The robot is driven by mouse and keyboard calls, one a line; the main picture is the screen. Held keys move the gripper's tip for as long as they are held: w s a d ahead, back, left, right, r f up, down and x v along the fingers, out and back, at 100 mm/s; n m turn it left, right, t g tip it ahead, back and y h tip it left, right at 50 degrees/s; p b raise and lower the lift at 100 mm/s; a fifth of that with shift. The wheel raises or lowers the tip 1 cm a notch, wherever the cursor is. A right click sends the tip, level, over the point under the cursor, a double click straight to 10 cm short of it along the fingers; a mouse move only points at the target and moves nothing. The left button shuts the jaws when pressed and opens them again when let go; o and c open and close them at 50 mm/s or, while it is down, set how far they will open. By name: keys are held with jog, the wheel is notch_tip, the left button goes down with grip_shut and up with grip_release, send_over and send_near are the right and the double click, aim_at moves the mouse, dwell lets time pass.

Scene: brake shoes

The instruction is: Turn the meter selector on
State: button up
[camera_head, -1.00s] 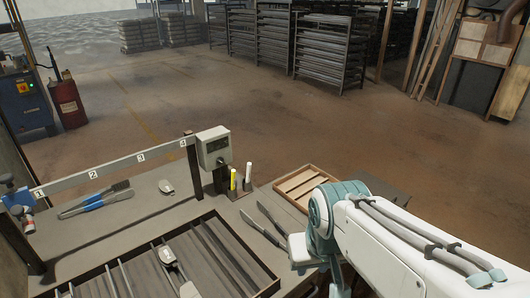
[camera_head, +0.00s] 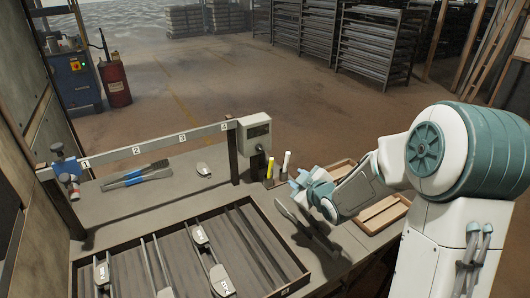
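The meter (camera_head: 254,133) is a grey box with a small dark display, fixed at the right end of the numbered rail. Its selector (camera_head: 259,148) appears as a small dark knob low on the front face; its setting is too small to read. My gripper (camera_head: 296,183) is to the right of the meter and lower in the picture, apart from it, near the marker holder. Its fingers are small and partly merged with the wrist, so I cannot tell how far apart they are.
Yellow and white markers (camera_head: 271,168) stand in a holder between the meter and my gripper. A slotted tray (camera_head: 128,247) holds several brake shoes. A wooden tray (camera_head: 381,214) lies behind my arm.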

jog(key=w+a+n+t+y, duration=0.1)
jog(key=w+a+n+y, duration=0.1)
jog(key=y, duration=0.1)
jog(key=t+y+p, duration=0.1)
jog(key=p, duration=0.2)
send_near(262, 150)
jog(key=x, duration=0.8)
jog(key=shift+w+a, duration=0.1)
jog(key=shift+a, duration=0.05)
grip_shut()
